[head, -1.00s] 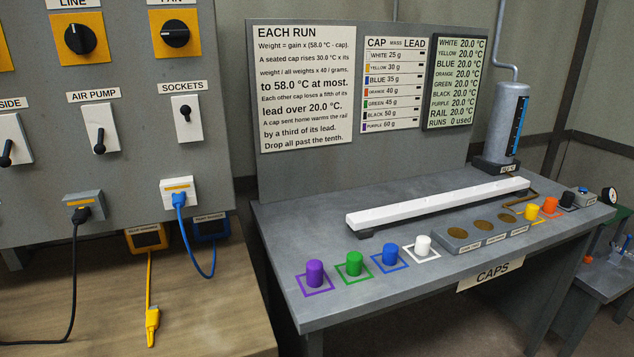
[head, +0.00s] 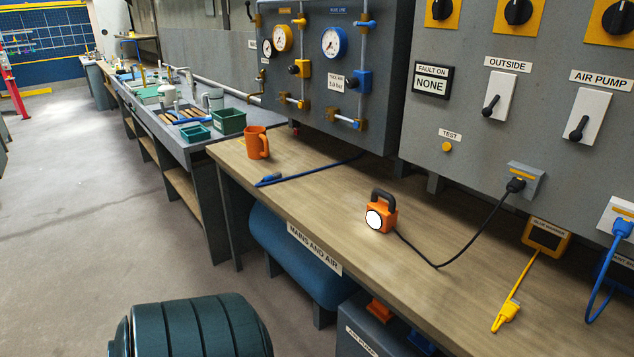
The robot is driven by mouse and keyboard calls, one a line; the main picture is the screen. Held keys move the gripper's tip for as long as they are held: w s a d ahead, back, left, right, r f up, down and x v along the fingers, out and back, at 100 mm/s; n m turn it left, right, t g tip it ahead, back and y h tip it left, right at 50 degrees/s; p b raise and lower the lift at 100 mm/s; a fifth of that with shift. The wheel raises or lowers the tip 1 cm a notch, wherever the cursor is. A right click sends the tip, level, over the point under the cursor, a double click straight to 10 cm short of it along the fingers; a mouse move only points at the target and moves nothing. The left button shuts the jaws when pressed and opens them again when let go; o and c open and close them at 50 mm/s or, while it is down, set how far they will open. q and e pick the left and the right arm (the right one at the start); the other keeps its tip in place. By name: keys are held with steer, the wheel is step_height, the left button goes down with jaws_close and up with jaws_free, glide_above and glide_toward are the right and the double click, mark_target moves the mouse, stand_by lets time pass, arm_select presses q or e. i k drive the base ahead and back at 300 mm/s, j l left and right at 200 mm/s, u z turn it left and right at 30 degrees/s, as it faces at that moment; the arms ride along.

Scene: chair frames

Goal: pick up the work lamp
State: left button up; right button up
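The work lamp (head: 388,214) is a small orange block with a dark carrying handle on top and a bright, lit round face. It stands upright on the wooden bench (head: 330,215), near its front edge. A black cord runs from it along the bench to a socket (head: 523,182) on the grey panel. Neither of my grippers is in view.
An orange mug (head: 257,142) and a blue hose (head: 310,173) are on the bench left of the lamp. A dark green ribbed drum (head: 195,328) stands in the foreground. The floor at left is clear.

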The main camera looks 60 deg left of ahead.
mark_target(380, 215)
steer(key=u, duration=1.55)
